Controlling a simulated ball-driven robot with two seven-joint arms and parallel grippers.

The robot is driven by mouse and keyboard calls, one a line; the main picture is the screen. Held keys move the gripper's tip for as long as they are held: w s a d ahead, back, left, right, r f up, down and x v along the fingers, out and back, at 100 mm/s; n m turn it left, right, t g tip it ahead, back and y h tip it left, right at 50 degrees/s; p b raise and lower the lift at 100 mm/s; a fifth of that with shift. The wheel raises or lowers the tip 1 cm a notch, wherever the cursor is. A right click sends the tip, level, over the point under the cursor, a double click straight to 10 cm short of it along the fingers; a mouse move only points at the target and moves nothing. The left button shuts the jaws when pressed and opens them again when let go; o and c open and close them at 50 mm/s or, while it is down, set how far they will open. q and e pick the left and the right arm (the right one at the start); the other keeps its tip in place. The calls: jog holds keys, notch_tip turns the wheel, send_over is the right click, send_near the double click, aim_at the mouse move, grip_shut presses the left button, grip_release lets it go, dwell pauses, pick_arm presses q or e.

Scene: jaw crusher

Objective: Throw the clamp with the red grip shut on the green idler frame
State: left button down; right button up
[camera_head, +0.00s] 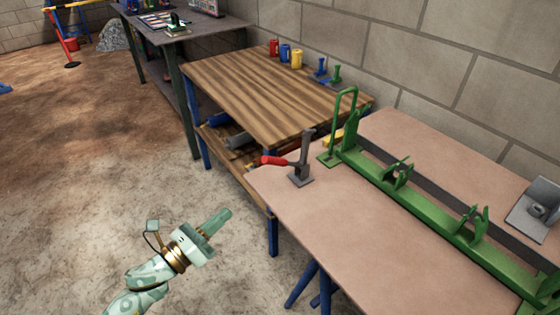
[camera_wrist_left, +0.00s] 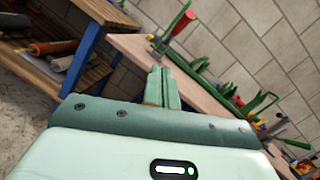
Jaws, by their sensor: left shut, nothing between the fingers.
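The clamp (camera_head: 300,172) stands on the near left part of the pinkish bench top, close to the left end of the green idler frame. Its red grip (camera_head: 272,160) sticks out to the left, roughly level, and a grey bar stands upright. The green idler frame (camera_head: 420,205) lies along the bench. In the left wrist view the red grip (camera_wrist_left: 183,20) and the green frame (camera_wrist_left: 226,92) show beyond the fingers. My left gripper (camera_head: 221,220) is shut and empty, out over the floor left of the bench, apart from the clamp. My right gripper is not in view.
The pinkish bench (camera_head: 330,220) has bare top in front of the frame. A wooden table (camera_head: 260,90) with coloured cups stands behind it, with rolls on its lower shelf. A grey block (camera_head: 535,207) sits at the right. Open floor lies left.

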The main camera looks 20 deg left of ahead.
pick_arm(q)
jog(key=w+d+r+m, duration=0.2)
jog(key=w+d, duration=0.1)
jog(key=w, duration=0.2)
jog(key=w+d+r+m+h, duration=0.1)
jog(key=w+d+r+m, duration=0.1)
jog(key=w, duration=0.3)
jog(key=shift+d+r, duration=0.85)
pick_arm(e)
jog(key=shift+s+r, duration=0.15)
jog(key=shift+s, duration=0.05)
pick_arm(q)
jog(key=shift+w, duration=0.1)
